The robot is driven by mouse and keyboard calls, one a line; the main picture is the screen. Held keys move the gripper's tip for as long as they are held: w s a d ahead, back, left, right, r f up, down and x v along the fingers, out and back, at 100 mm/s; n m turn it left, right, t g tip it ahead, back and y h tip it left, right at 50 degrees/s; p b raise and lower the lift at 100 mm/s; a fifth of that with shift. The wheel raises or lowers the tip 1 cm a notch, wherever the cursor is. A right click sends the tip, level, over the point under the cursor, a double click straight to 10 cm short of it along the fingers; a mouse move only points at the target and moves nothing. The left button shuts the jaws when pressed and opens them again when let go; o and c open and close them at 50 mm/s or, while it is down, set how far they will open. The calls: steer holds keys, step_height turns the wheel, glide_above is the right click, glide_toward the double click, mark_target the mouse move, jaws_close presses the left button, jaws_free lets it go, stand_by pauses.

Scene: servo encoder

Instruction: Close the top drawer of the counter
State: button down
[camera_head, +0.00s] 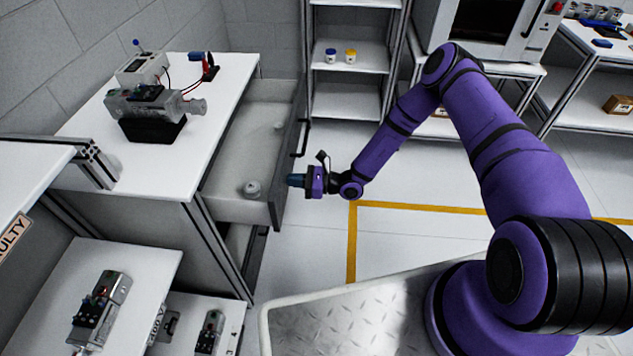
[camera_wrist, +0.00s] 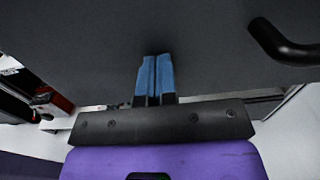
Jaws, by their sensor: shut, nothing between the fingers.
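The top drawer (camera_head: 234,174) of the white-topped counter (camera_head: 178,170) is pulled out to the right in the head view. A small round grey part (camera_head: 252,188) lies inside it near the front corner. My gripper (camera_head: 292,180) is at the drawer's dark front panel, near its lower end in the picture. In the wrist view, the shut blue fingertips (camera_wrist: 155,75) point at the dark drawer front (camera_wrist: 80,50), touching it or very close. The black bar handle (camera_wrist: 283,45) is to the right of the fingers, apart from them. It also shows in the head view (camera_head: 303,138).
A servo device on a black stand (camera_head: 152,130) and red plier-like tools (camera_head: 208,70) are on the counter top. The floor (camera_head: 420,225) right of the drawer is clear, with yellow tape lines.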

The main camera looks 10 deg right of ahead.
glide_above(236, 186)
steer(key=shift+s+d, duration=0.15)
steer(key=shift+d, duration=0.1)
steer(key=shift+a+r, duration=0.1)
steer(key=shift+a, duration=0.05)
steer(key=shift+a+r, duration=0.1)
steer(key=shift+r, duration=0.05)
